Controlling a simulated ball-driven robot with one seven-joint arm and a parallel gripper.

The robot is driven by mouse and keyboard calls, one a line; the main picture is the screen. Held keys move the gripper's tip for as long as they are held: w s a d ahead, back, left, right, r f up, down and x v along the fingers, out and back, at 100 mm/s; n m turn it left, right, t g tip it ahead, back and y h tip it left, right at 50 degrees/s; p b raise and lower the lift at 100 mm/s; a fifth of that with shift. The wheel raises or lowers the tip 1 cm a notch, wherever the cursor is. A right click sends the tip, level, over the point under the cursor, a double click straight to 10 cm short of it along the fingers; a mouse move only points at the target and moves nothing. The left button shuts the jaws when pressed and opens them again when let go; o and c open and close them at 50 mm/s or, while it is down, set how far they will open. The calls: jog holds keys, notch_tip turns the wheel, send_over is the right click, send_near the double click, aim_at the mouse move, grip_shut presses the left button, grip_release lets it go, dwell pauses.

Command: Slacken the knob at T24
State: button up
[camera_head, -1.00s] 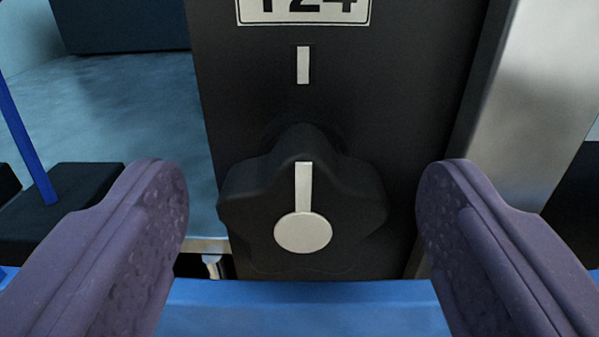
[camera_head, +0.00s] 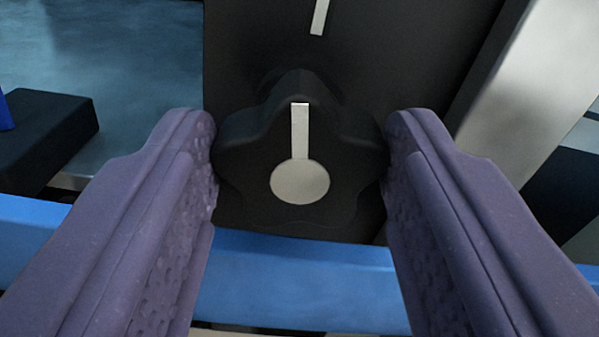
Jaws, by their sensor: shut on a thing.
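The black lobed knob (camera_head: 255,180) is in the middle of the view, on a dark panel (camera_head: 420,60). It has a pale round centre and a pale pointer line that points up. A pale index mark (camera_head: 320,16) sits on the panel above it, a little right of the pointer's line. My gripper (camera_head: 301,150) has one purple finger on each side of the knob. The fingers are shut on its left and right lobes. The T24 label is out of view.
A blue bar (camera_head: 300,280) runs across below the knob. A bright metal post (camera_head: 530,70) stands to the right of the panel. A black block (camera_head: 50,135) lies at the left, beside a bluish floor area.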

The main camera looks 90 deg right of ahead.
jog(key=n, duration=0.3)
jog(key=n+p, duration=0.1)
jog(key=n, duration=0.2)
jog(key=shift+w+a+r+n, duration=0.1)
jog(key=shift+w+r+n, duration=0.05)
jog(key=shift+n, duration=0.25)
dwell(0.4)
jog(key=o, duration=0.9)
jog(key=shift+o, duration=0.7)
jog(key=shift+w, duration=0.1)
jog(key=shift+f, duration=0.2)
jog(key=shift+f, duration=0.15)
